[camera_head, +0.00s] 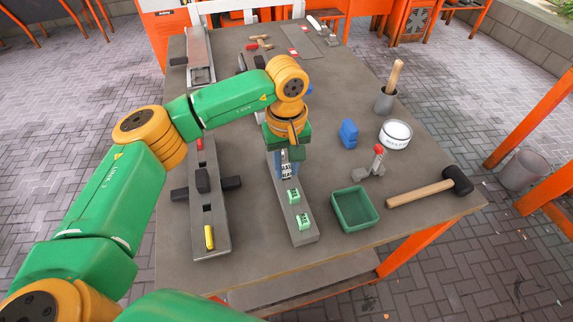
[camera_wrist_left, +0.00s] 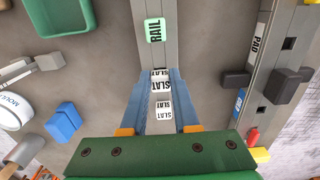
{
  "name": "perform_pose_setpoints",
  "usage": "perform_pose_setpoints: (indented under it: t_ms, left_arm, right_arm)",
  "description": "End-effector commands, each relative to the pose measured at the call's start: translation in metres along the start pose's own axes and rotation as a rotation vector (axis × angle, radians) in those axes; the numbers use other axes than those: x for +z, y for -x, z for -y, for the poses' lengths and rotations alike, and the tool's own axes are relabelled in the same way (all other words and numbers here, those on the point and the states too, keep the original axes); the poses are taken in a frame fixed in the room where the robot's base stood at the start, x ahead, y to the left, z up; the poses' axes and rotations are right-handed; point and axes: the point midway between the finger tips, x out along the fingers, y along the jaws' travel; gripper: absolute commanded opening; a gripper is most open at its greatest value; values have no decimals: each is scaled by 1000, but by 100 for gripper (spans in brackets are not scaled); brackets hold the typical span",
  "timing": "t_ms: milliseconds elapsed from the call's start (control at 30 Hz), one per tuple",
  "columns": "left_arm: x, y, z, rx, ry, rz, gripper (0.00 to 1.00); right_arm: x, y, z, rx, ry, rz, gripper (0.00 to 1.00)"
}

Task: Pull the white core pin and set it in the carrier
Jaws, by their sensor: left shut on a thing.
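My left gripper (camera_head: 287,177) reaches down over a long grey bar (camera_head: 305,238). In the left wrist view its blue fingers (camera_wrist_left: 160,78) are shut on a white block marked SLAT (camera_wrist_left: 158,87), which I take for the white core pin. I cannot tell whether it is clear of the bar. Another white SLAT block (camera_wrist_left: 164,110) shows between the fingers, farther along. No label marks the carrier. My right gripper is not in view.
Left stands a second grey bar (camera_head: 212,240) with black clamps and a yellow piece (camera_head: 209,237). Right are a green tray (camera_head: 355,208), a red-topped clamp (camera_head: 377,155), a mallet (camera_head: 425,192), a white tub (camera_head: 395,135) and a blue block (camera_head: 348,133).

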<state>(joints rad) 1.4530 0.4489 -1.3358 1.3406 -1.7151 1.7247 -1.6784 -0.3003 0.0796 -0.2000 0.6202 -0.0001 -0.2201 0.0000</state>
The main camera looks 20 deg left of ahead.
Motion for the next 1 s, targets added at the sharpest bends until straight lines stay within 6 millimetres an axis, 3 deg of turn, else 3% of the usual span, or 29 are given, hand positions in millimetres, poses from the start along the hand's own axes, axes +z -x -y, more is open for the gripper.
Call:
perform_pose_setpoints:
  t_ms: [700,733,833,1000]
  left_arm:
    - [0,-10,0,0,0,0,0]
    - [0,-10,0,0,0,0,34]
    - [0,-10,0,0,0,0,61]
    - [0,-10,0,0,0,0,64]
  right_arm:
    - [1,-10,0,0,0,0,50]
    - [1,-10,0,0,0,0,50]
    - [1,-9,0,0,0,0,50]
    - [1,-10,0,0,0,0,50]
